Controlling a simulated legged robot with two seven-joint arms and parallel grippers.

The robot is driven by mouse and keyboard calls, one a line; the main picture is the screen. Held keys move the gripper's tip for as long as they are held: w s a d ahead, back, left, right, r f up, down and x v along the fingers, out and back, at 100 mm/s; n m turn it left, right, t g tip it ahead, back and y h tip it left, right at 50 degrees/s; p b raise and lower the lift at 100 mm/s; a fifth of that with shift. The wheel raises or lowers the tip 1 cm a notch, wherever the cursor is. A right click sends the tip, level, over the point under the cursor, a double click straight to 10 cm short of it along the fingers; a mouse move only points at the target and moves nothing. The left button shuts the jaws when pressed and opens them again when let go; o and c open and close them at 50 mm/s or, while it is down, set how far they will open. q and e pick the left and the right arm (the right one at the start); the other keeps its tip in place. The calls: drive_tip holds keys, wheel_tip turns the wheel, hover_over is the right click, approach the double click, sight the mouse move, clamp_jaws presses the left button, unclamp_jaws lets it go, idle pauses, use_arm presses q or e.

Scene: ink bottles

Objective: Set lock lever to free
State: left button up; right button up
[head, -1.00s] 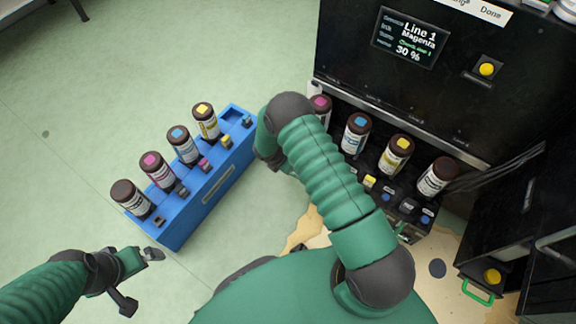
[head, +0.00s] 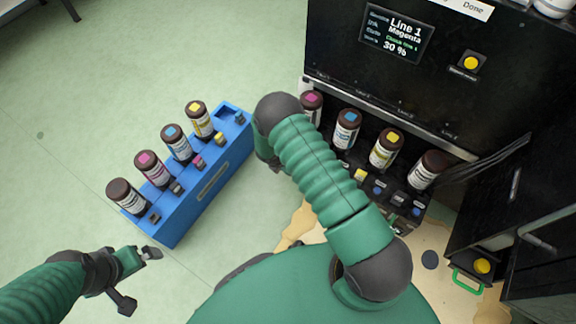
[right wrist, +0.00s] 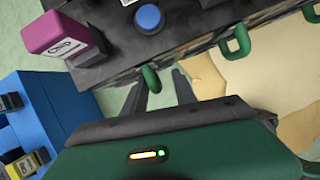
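Several green hook-shaped levers line the machine's front edge in the right wrist view. The nearest lever (right wrist: 150,78) hangs near a magenta block (right wrist: 62,32) and a blue round knob (right wrist: 149,17). My right gripper (right wrist: 160,82) points at this lever, its two dark fingers apart and nothing held; the lever's end shows between the fingertips, and contact cannot be told. In the head view my right arm hides that gripper and the nearest levers. My left gripper (head: 138,278) is at the lower left, fingers spread and empty, away from the machine.
The black ink machine (head: 400,85) has a screen (head: 396,34) reading Line 1 Magenta 30 %. Ink bottles (head: 385,148) stand in its bay. A blue rack (head: 200,195) with several bottles stands left of my right arm. A tan spill (head: 297,228) marks the floor.

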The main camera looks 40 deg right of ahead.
drive_tip(key=p+v, duration=0.8)
drive_tip(key=v, duration=0.8)
drive_tip(key=shift+r, duration=0.3)
